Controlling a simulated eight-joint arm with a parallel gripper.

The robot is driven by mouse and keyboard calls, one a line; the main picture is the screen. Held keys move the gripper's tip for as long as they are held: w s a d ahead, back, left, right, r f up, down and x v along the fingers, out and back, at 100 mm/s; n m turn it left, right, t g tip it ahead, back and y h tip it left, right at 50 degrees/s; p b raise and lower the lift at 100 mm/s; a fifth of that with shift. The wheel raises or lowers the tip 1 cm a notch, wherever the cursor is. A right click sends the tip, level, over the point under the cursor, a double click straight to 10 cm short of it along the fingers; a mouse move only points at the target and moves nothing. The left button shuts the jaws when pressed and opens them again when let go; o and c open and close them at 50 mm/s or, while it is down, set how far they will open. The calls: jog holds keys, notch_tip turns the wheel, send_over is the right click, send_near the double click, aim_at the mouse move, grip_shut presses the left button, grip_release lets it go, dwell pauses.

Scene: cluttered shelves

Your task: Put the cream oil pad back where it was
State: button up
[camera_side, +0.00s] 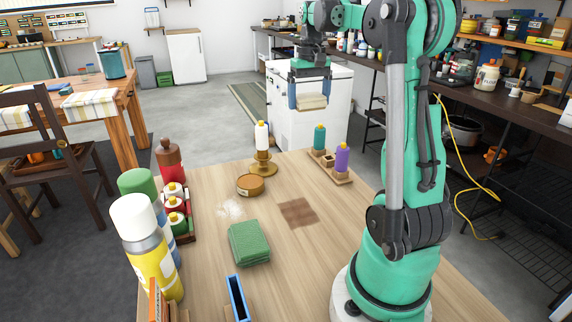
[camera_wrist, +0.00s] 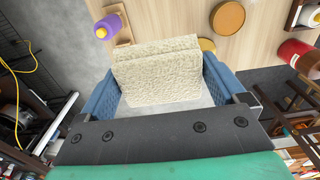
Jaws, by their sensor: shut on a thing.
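The cream oil pad (camera_side: 312,102) is a thick pale block with a rough face. My gripper (camera_side: 310,94) is shut on it, with one blue finger at each side, and holds it in the air beyond the bottles at the table's back. In the wrist view the cream pad (camera_wrist: 158,72) stands between the blue fingers and hides part of the table behind it. A dark brown square patch (camera_side: 299,212) lies on the wooden table. A pale whitish smear (camera_side: 231,207) lies left of it. A green pad stack (camera_side: 249,242) lies nearer the front.
A round brown tin (camera_side: 250,185) and a white bottle (camera_side: 262,135) on a brass stand are near the back. A teal bottle (camera_side: 319,137) and a purple bottle (camera_side: 342,157) stand on a wooden holder. Cans and bottles line the left edge. A blue-edged box (camera_side: 238,299) is in front.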

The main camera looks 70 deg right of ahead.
aim_at(306, 181)
notch_tip(306, 181, down, 20)
jog(key=shift+r, duration=0.25)
dwell(0.3)
jog(key=o, duration=1)
jog(key=shift+f, duration=0.15)
jog(key=shift+o, duration=0.2)
notch_tip(306, 181, up, 12)
jog(key=w+a+n+t, duration=0.1)
jog(key=a+n+t, duration=0.2)
jog(key=a, duration=1.1)
jog(key=w+a+r+n+t, duration=0.1)
jog(key=a+n+t, duration=0.3)
jog(key=a, duration=1)
jog(key=shift+w+a+r+n, duration=0.35)
jog(key=shift+w+n, duration=0.3)
jog(key=shift+n, duration=0.35)
